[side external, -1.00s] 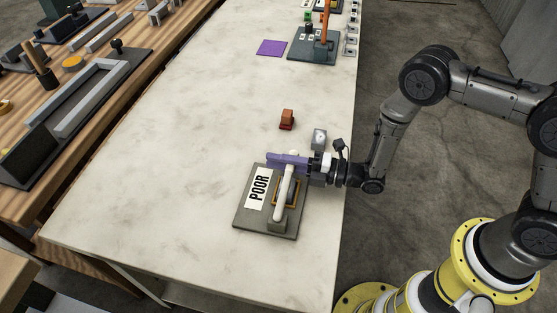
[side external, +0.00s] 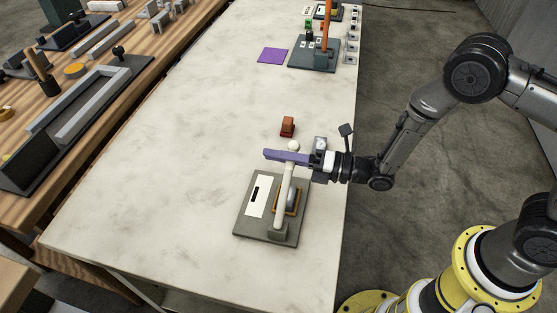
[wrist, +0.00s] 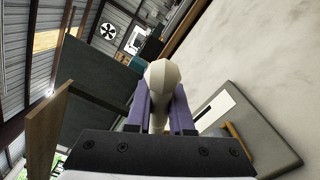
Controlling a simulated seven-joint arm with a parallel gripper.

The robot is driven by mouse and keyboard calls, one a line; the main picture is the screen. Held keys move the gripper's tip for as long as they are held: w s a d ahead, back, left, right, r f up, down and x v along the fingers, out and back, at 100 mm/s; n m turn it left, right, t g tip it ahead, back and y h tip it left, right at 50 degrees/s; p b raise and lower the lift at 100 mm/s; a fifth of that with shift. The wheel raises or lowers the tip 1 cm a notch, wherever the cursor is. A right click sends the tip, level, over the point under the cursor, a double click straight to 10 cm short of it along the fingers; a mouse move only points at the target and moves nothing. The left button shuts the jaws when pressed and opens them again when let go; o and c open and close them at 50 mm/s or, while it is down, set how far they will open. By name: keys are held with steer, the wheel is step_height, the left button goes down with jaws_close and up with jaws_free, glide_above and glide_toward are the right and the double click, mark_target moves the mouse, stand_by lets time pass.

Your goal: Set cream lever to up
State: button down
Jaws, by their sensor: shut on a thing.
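The cream lever (side external: 285,195) rises from a grey base plate (side external: 243,229) near the right edge of the pale table. Its rounded knob (side external: 293,146) sticks out past the fingers. My gripper (side external: 287,157) has purple fingers and is shut on the lever just below the knob. In the wrist view the lever (wrist: 160,75) lies between the two purple fingers (wrist: 160,105). A white label (side external: 257,195) on the plate shows a short black bar. A yellow-framed part (side external: 293,206) is partly hidden behind the lever.
An orange lever (side external: 326,30) on a dark plate (side external: 312,60) and a purple square (side external: 272,56) are farther back. The table left of the plate is clear.

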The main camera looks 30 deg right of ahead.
steer(key=s+a+r+n, duration=0.7)
steer(key=s+a+n, duration=0.1)
steer(key=n, duration=0.3)
stand_by(0.3)
steer(key=shift+r, duration=0.15)
steer(key=c, duration=0.8)
jaws_free()
steer(key=v, duration=1.4)
